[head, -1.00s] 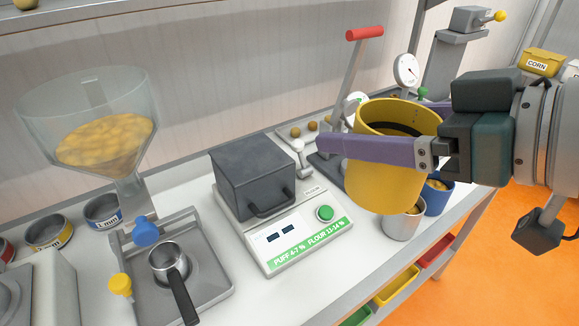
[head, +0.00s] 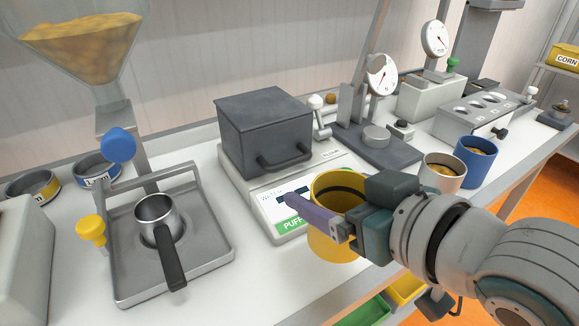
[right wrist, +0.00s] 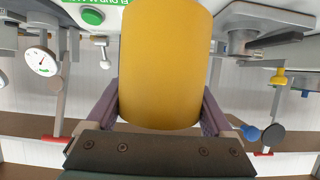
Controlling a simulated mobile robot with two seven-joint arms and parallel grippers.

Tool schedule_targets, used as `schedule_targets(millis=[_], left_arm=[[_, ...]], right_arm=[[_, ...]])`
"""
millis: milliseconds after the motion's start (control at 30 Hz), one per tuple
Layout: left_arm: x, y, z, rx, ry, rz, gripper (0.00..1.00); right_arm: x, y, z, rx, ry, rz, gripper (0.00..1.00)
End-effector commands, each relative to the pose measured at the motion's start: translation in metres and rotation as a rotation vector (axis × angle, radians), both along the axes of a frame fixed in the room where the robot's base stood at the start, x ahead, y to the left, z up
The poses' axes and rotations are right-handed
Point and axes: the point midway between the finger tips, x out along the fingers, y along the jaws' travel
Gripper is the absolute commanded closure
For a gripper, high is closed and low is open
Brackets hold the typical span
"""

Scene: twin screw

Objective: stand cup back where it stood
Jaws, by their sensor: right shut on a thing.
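The yellow cup (head: 331,246) is upright at the counter's front edge, just in front of the right side of the white meter. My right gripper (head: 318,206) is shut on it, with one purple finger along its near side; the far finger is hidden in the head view. In the right wrist view the yellow cup (right wrist: 165,65) fills the space between both purple fingers (right wrist: 160,112). I cannot tell whether its base touches the counter. My left gripper is not in view.
The white meter (head: 290,232) carries a dark box (head: 262,130). A whitish cup (head: 440,175) and a blue cup (head: 472,163) stand to the right. A small pan (head: 156,210) sits in a tray at left. Bare counter (head: 255,285) lies left of the yellow cup.

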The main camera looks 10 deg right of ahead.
Motion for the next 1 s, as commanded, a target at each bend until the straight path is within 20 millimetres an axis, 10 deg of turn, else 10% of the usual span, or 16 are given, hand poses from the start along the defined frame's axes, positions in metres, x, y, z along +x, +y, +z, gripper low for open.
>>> schedule_targets(millis=[500,900,933,1000], left_arm=[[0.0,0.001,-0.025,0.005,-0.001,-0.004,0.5],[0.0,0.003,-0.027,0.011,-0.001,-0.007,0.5],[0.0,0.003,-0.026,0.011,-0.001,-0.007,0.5],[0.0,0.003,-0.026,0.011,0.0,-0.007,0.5]], right_arm=[[0.0,0.0,-0.072,0.0,-0.002,0.0,0.81],[0.0,0.0,-0.077,0.0,-0.002,0.0,0.81],[0.0,0.0,-0.076,0.0,-0.002,0.0,0.12],[0.0,0.0,-0.076,0.0,-0.002,0.0,0.04]])
